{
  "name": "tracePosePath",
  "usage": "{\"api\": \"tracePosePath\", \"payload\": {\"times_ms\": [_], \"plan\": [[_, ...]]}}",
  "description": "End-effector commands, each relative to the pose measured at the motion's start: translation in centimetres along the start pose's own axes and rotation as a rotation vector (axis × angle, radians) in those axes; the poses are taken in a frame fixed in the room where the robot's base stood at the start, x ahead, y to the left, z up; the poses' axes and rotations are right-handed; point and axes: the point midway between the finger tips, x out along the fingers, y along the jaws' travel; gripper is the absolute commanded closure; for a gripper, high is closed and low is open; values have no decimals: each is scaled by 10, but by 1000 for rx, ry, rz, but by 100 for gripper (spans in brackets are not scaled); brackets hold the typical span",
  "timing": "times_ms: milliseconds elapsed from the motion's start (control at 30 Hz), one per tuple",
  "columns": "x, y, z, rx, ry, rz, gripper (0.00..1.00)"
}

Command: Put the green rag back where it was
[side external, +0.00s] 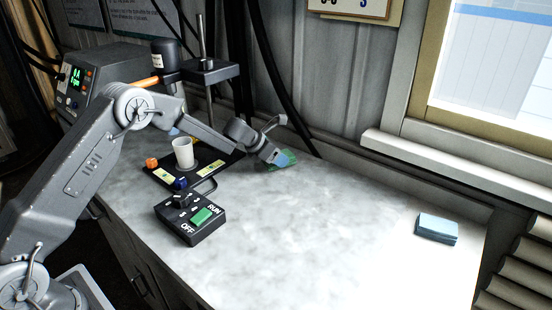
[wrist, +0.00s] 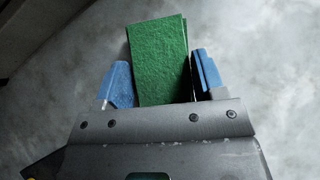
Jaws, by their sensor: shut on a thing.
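The green rag (wrist: 158,60) shows in the wrist view as a folded rectangle between the two blue fingers of my gripper (wrist: 160,84). In the side external view the rag (side external: 290,160) is a small green patch at the tip of my gripper (side external: 280,159), near the back of the marble bench. My gripper is shut on the rag. Whether the rag touches the bench top is hard to tell.
A black disperser stand with a white cup (side external: 183,153) is left of my gripper. A black control box (side external: 190,218) with a green RUN switch lies in front. A blue folded pad (side external: 437,228) lies at the right. The bench middle (side external: 310,230) is clear.

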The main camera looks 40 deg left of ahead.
Motion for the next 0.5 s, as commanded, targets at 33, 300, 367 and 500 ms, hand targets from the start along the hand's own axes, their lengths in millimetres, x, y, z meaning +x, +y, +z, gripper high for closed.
{"api": "tracePosePath", "payload": {"times_ms": [33,300,367,500], "plan": [[4,0,-4,0,1,0,60],[6,0,-7,1,0,1,60],[7,0,-7,0,0,1,60],[9,0,-9,-1,0,1,36]]}}
